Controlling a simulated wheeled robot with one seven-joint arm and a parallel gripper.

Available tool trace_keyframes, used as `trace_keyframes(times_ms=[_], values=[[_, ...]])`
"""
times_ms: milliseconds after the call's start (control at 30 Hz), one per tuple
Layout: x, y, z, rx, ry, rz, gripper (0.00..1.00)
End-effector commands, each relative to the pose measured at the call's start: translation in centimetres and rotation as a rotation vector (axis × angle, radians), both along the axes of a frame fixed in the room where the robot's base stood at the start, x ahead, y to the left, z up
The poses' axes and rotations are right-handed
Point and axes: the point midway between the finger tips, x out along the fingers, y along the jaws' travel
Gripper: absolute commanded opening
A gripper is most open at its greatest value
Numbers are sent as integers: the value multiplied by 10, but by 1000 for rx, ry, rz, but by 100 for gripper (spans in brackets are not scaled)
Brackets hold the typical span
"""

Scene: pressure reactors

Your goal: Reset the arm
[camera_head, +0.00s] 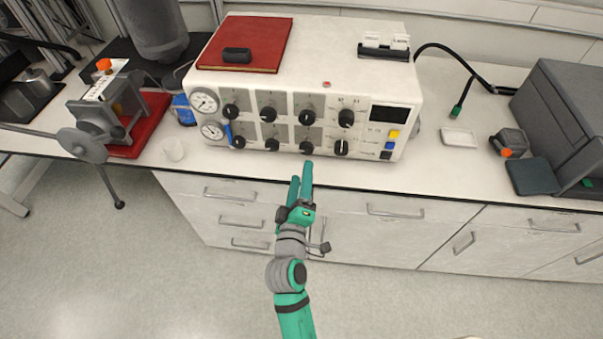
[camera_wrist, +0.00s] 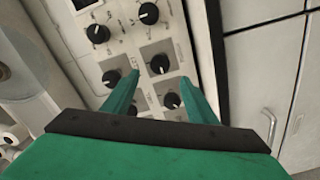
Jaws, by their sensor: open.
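My arm is green and grey and reaches up from the bottom of the head view. My gripper (camera_head: 301,182) is in front of the bench edge, below the knob panel of the white control unit (camera_head: 325,55). Its two green fingers are apart with nothing between them. In the wrist view my gripper (camera_wrist: 165,88) shows the fingers spread, with the black knobs (camera_wrist: 159,64) of the panel beyond them. I cannot tell from these views exactly how far the fingertips are from the knobs.
A red book (camera_head: 247,43) lies on the unit. A white dish (camera_head: 458,137) and a grey box (camera_head: 565,110) are right. Drawers (camera_head: 240,207) run below the bench; the floor in front is clear.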

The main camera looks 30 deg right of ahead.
Motion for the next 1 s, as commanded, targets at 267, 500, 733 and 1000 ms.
trace_keyframes(times_ms=[267, 500, 733, 1000], values=[[0, 0, 0, 0, 0, 0, 53], [-2, 3, -3, 6, 2, 8, 53], [-32, 46, -42, 115, 0, 126, 53], [-102, 117, -88, 359, -17, 297, 53]])
